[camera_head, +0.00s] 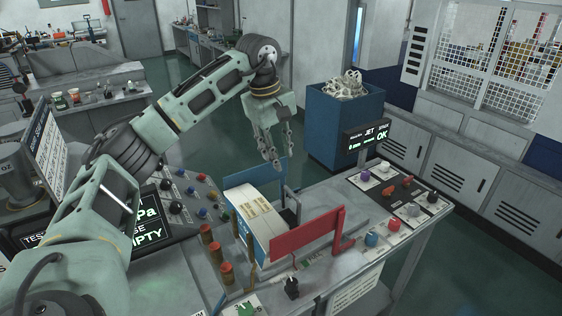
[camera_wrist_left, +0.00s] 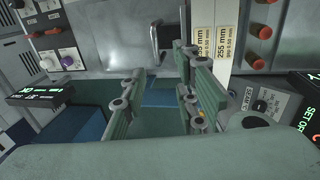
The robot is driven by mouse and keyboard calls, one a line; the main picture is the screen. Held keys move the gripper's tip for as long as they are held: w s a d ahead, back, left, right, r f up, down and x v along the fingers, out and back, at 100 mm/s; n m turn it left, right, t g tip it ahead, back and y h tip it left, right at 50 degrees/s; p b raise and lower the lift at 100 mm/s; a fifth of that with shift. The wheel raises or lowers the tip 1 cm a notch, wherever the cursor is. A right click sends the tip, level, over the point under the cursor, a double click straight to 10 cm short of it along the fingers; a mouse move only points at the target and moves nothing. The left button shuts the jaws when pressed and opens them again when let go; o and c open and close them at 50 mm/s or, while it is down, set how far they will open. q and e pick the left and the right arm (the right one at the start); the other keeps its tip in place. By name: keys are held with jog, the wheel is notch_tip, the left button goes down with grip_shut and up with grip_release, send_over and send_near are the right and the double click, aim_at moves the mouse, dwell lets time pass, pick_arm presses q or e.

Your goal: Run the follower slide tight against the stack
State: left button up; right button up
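The stack (camera_head: 250,213) is a pale block with tan labels and a blue end, lying in a trough on the bench. A blue upright plate (camera_head: 255,176) stands at its far side and a red upright plate (camera_head: 310,232) at its near right. A dark block with a handle (camera_head: 291,212) is beside the stack; I cannot tell for sure which part is the follower slide. My left gripper (camera_head: 277,160) hangs empty above and beyond the blue plate. In the left wrist view its fingers (camera_wrist_left: 162,72) are apart, and a dark handle (camera_wrist_left: 168,38) shows beyond them. My right gripper is not in view.
A control panel with knobs (camera_head: 392,200) and a small display (camera_head: 366,135) lie to the right. A blue bin (camera_head: 343,122) with pale scraps stands behind. The air around my left gripper is clear.

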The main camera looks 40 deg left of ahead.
pick_arm(q)
notch_tip(320, 180, up, 8)
jog(key=s, duration=0.1)
jog(key=shift+s+a+f, duration=0.15)
jog(key=shift+s+a, duration=0.1)
jog(key=shift+a, duration=0.05)
jog(key=b, duration=1)
send_near(288, 189)
jog(key=f, duration=0.2)
jog(key=w+f+p, duration=0.1)
jog(key=f, duration=0.5)
jog(key=shift+w+d+p, duration=0.2)
jog(key=shift+d+p, duration=0.1)
jog(key=shift+p, duration=0.1)
jog(key=shift+r, duration=0.1)
grip_shut()
